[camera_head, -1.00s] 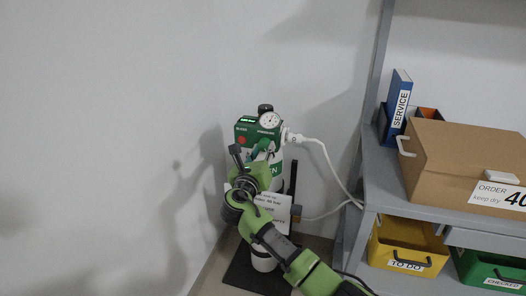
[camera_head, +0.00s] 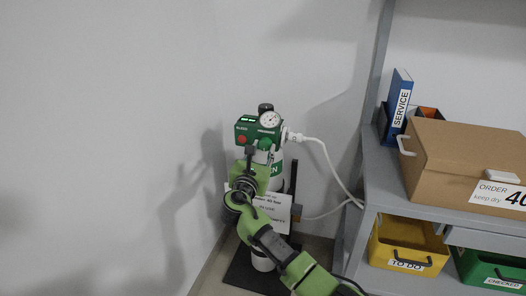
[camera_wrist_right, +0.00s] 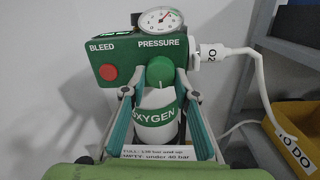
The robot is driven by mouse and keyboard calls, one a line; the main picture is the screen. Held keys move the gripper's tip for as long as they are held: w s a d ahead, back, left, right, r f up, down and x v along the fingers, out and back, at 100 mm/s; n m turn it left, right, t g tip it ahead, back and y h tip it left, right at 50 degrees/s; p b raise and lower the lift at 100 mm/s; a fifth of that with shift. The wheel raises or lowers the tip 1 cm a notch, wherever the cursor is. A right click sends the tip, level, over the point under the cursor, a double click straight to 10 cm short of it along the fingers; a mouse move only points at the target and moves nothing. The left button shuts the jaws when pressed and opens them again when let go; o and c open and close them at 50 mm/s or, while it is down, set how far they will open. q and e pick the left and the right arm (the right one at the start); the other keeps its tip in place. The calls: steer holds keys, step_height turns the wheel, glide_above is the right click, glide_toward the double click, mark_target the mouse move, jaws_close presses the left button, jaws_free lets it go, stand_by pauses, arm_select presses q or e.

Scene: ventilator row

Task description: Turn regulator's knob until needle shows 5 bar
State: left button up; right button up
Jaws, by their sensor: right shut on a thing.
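The green regulator (camera_head: 258,130) sits on top of the oxygen cylinder (camera_head: 277,170) in the corner. The green pressure knob (camera_wrist_right: 160,71) is on the regulator's front, under the word PRESSURE. My right gripper (camera_wrist_right: 160,80) is shut on the knob, one finger on each side. In the head view my right gripper (camera_head: 262,152) partly hides the knob. My left gripper is not in view.
A red bleed button (camera_wrist_right: 108,73) is left of the knob. A white O2 hose (camera_head: 322,150) runs right from the regulator. A grey shelf (camera_head: 385,180) with a cardboard box (camera_head: 450,160) and yellow bin (camera_head: 400,235) stands at right. A wall is close on the left.

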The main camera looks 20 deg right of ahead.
steer(key=m+b, duration=0.1)
steer(key=m, duration=0.2)
steer(key=m+b, duration=0.1)
steer(key=m, duration=0.2)
steer(key=shift+a+f, duration=0.1)
steer(key=shift+f, duration=0.1)
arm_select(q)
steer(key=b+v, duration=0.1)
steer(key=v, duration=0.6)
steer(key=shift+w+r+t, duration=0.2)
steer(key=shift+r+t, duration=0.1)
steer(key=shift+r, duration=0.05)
arm_select(e)
steer(key=shift+m+h, duration=0.4)
steer(key=shift+m, duration=0.3)
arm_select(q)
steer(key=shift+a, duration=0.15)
arm_select(e)
steer(key=shift+r, duration=0.1)
steer(key=o, duration=1.1)
steer(key=v, duration=1.2)
steer(key=shift+r, duration=0.15)
